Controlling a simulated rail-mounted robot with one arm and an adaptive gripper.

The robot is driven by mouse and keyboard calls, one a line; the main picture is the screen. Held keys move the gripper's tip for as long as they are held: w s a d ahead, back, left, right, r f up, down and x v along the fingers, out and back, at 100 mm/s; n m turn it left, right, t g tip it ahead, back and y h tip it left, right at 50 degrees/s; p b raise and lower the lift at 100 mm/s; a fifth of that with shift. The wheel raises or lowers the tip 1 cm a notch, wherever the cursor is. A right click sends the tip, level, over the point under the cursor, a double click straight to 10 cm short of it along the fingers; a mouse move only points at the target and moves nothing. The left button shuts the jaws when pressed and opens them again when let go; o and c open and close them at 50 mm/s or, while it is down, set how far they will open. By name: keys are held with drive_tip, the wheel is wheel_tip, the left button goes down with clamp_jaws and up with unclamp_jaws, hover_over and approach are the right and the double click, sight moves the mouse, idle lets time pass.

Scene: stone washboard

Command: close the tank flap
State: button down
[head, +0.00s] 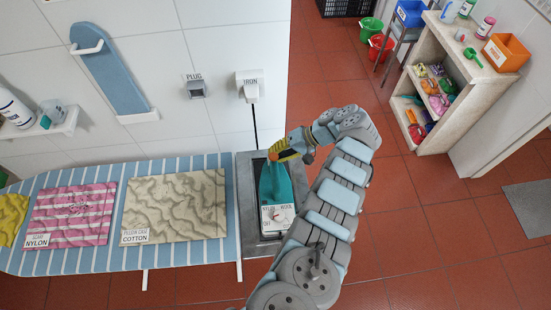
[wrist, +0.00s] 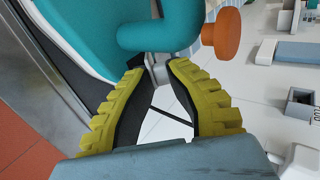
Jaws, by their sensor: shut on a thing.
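The teal iron (head: 277,186) rests on the grey stand at the right end of the ironing board. Its teal body (wrist: 72,32) and rounded handle (wrist: 165,34) fill the top of the wrist view, with an orange knob (wrist: 222,34) beside the handle. My gripper (head: 273,155) is over the iron's far end. In the wrist view my gripper's yellow-ribbed fingers (wrist: 155,70) are closed on a small grey tab (wrist: 158,72) just under the handle. The tab appears to be the tank flap; how far it stands open cannot be told.
The grey stand (head: 246,217) borders the striped ironing board (head: 110,257), which carries labelled cloths. An iron plug (head: 251,88) with a black cord is on the wall behind. A shelf unit (head: 464,107) stands right, across open red floor (head: 430,230).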

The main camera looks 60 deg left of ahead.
drive_tip(key=shift+f+b, duration=0.1)
drive_tip(key=shift+b, duration=0.3)
drive_tip(key=c, duration=1.1)
unclamp_jaws()
drive_tip(key=shift+s, duration=0.1)
drive_tip(key=shift+o, duration=0.2)
drive_tip(key=shift+p, duration=0.4)
drive_tip(key=shift+r+p, duration=0.35)
drive_tip(key=shift+p, duration=0.55)
drive_tip(key=shift+s+p, duration=0.1)
drive_tip(key=shift+p, duration=0.35)
drive_tip(key=p, duration=0.2)
drive_tip(key=t+p, duration=0.1)
drive_tip(key=p, duration=0.1)
drive_tip(key=t+p, duration=0.1)
drive_tip(key=p, duration=0.1)
drive_tip(key=shift+s+a+r+h, duration=0.15)
drive_tip(key=shift+s+r+h, duration=0.1)
drive_tip(key=shift+h, duration=0.15)
